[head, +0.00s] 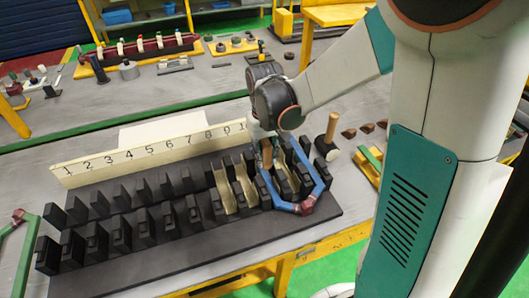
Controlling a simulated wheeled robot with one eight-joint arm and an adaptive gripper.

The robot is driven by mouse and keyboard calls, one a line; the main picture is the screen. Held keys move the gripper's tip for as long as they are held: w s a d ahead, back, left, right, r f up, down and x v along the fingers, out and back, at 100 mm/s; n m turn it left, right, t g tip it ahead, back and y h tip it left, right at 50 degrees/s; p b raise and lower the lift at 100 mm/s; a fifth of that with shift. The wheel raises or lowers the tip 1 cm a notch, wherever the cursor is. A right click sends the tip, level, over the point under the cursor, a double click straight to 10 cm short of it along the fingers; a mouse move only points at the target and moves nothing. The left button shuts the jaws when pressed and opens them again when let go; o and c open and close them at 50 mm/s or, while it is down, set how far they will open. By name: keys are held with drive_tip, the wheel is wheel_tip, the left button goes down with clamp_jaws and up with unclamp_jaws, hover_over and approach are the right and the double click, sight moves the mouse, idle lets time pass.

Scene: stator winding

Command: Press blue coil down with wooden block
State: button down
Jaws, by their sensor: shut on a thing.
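The blue coil (318,187) lies at the right end of the black slotted stator (280,225), looped around some of its black teeth. Its near end (305,207) is wrapped in dark red. My gripper (264,138) is over the left side of the coil, shut on a small upright wooden block (267,153). The block's lower end is close to the coil's left leg; I cannot tell whether they touch. The fingers are small and partly hidden by my wrist.
A cream number board (150,150) stands behind the stator. Cream slot liners (222,190) sit in slots left of the coil. A wooden-handled mallet (329,135) stands at the right. Green coils lie at the far left (30,240) and right (370,160).

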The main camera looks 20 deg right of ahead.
sight(265, 141)
drive_tip(key=shift+f+b, duration=1.45)
drive_tip(key=shift+f, duration=0.55)
drive_tip(key=shift+f+b, duration=0.6)
drive_tip(key=shift+r, duration=0.1)
idle(0.5)
wheel_tip(265, 141, up, 12)
drive_tip(key=p, duration=0.8)
drive_tip(key=shift+f, duration=0.25)
